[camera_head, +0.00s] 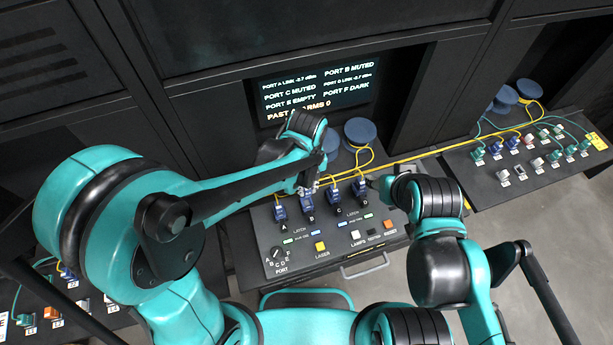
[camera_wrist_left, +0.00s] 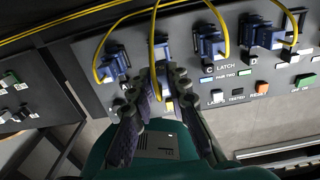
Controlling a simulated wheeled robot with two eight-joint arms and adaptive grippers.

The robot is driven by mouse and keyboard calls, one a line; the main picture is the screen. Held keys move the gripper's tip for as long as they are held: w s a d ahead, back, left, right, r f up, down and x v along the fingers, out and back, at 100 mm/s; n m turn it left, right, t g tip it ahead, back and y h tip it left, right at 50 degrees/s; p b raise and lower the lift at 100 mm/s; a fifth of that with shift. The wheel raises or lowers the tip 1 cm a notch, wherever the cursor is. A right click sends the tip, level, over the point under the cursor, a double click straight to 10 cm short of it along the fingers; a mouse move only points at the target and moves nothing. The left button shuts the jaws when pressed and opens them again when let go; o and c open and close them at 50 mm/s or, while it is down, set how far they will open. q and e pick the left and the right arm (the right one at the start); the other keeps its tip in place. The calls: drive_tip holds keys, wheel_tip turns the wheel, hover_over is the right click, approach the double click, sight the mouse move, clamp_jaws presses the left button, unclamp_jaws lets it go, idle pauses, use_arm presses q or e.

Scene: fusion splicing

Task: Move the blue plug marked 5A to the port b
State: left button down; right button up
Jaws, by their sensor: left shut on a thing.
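My left gripper (camera_head: 308,187) is shut on a blue plug (camera_head: 307,203) at port B on the sloping black panel (camera_head: 262,235). In the left wrist view the fingers (camera_wrist_left: 152,88) close around this blue plug (camera_wrist_left: 161,76), which has a yellow cable. I cannot tell whether it is fully seated, and its 5A marking is not readable. Other blue plugs stand at port A (camera_head: 280,213), port C (camera_head: 335,197) and port D (camera_head: 360,188). My right gripper (camera_head: 378,184) is near the panel's right end, and its finger state is unclear.
A screen (camera_head: 318,88) reads port B muted, port C muted and port E empty. Yellow cables (camera_head: 400,158) run behind the plugs. A knob (camera_head: 276,254) and several buttons sit on the panel front. A right-hand panel (camera_head: 490,190) holds several plugs.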

use_arm(q)
drive_tip(key=shift+s+f, duration=0.1)
drive_tip(key=shift+f, duration=0.35)
wheel_tip(320, 180, down, 3)
drive_tip(key=shift+r+b, duration=0.2)
drive_tip(key=shift+b, duration=1)
drive_tip(key=shift+f+b, duration=0.55)
drive_tip(key=shift+f, duration=0.25)
drive_tip(key=shift+f+b, duration=0.6)
drive_tip(key=shift+b, duration=0.2)
drive_tip(key=c, duration=1.4)
unclamp_jaws()
